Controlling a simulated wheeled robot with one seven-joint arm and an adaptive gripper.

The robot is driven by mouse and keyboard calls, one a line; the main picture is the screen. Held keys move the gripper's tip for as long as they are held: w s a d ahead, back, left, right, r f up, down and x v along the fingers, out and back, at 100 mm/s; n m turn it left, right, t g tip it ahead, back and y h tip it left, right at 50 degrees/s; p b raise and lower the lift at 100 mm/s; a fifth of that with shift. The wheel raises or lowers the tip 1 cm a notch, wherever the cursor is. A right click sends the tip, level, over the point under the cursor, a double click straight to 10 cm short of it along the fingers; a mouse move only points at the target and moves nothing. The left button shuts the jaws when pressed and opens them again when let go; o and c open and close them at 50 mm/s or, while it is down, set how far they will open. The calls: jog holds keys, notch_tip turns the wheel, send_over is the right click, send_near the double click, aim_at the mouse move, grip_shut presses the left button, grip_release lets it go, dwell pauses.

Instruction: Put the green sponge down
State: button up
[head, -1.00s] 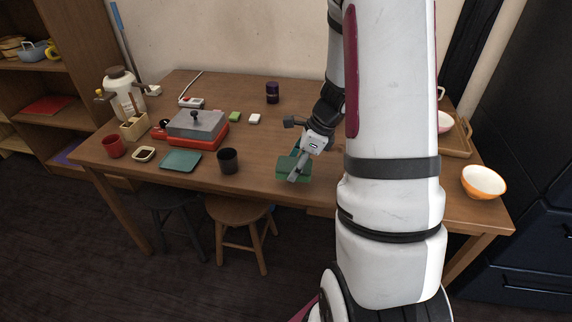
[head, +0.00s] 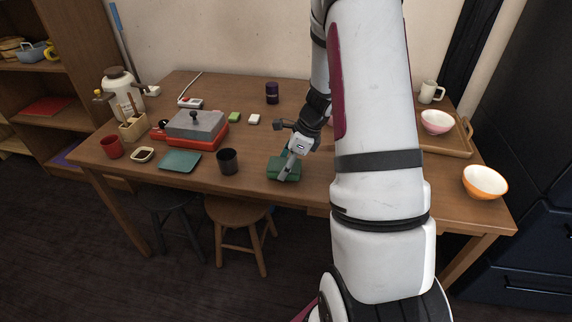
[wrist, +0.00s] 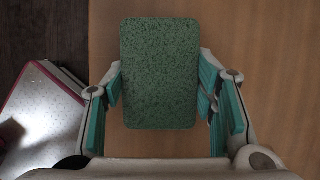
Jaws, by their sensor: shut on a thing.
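The green sponge (head: 283,170) is a dark green block at the front of the wooden table, just right of the black cup. My gripper (head: 284,172) is over it from above, shut on it. In the wrist view the sponge (wrist: 160,74) is a speckled green rectangle between the two teal-padded fingers (wrist: 160,95). Wooden tabletop shows around it. I cannot tell whether its underside touches the table.
On the wooden table (head: 330,182), a black cup (head: 228,161), a teal tray (head: 180,161) and a red-and-grey press (head: 196,130) stand left of the sponge. An orange bowl (head: 484,181) is at right. Bare tabletop lies around the sponge.

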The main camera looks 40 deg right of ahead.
jog(key=shift+f+b, duration=0.3)
jog(key=shift+f, duration=0.1)
jog(key=shift+f, duration=0.15)
jog(key=o, duration=1.6)
jog(key=shift+c, duration=0.2)
